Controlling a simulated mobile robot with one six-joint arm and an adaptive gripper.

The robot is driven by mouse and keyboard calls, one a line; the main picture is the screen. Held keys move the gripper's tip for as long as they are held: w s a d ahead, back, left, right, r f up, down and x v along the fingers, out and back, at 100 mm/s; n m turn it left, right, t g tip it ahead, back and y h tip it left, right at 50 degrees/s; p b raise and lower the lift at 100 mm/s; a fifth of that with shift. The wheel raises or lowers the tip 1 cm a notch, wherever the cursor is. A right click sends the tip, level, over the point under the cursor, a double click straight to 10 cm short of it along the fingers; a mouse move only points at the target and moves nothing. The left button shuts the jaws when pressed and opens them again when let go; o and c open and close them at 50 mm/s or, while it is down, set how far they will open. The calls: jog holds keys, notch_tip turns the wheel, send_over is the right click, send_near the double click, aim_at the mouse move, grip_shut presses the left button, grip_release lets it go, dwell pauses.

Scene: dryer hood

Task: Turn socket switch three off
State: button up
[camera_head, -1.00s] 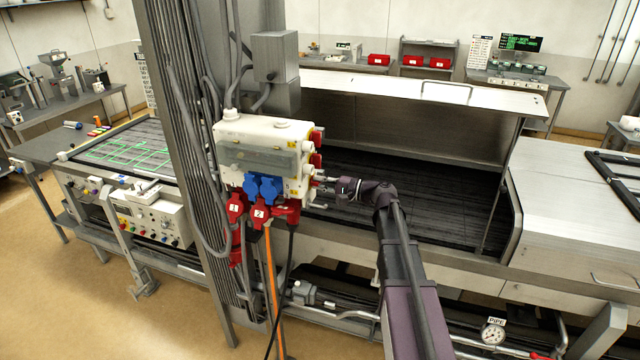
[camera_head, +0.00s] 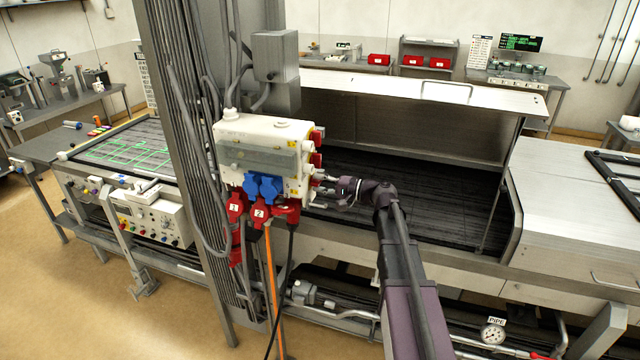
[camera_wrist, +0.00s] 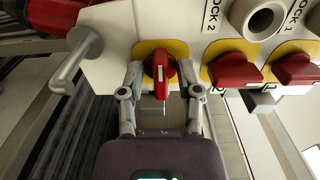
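The white socket box (camera_head: 262,132) is on the column, with red switches on its right side. In the wrist view a red rotary switch (camera_wrist: 160,67) on a yellow plate lies straight ahead, its handle upright in the picture. Its label is not in view; the labels for sockets 2 and 1 show further right. My gripper (camera_wrist: 161,78) is open, one finger on each side of this handle, with gaps visible. In the head view my gripper (camera_head: 326,186) is at the box's lower right side, and fine contact is too small to tell.
A grey bent handle (camera_wrist: 75,62) juts out at the left. Blue and red plugs (camera_head: 264,188) with cables hang on the box front.

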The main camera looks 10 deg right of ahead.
dwell(0.4)
jog(key=v, duration=1.2)
dwell(0.5)
jog(key=s+a+f+n+g+h+b, duration=0.25)
jog(key=s+a+f+b, duration=0.25)
jog(key=f, duration=0.6)
jog(key=s+a+f+n+g+h+b, duration=0.1)
jog(key=s+a+f+g+h+b, duration=0.4)
jog(key=f, duration=0.6)
jog(key=s+f+n+g+h+b, duration=0.1)
jog(key=s+f+n+h+b, duration=0.1)
jog(key=s+f+h+b, duration=0.6)
notch_tip(320, 180, down, 8)
jog(key=shift+s+r+b, duration=0.15)
jog(key=shift+s+b, duration=0.45)
jog(key=shift+s, duration=0.4)
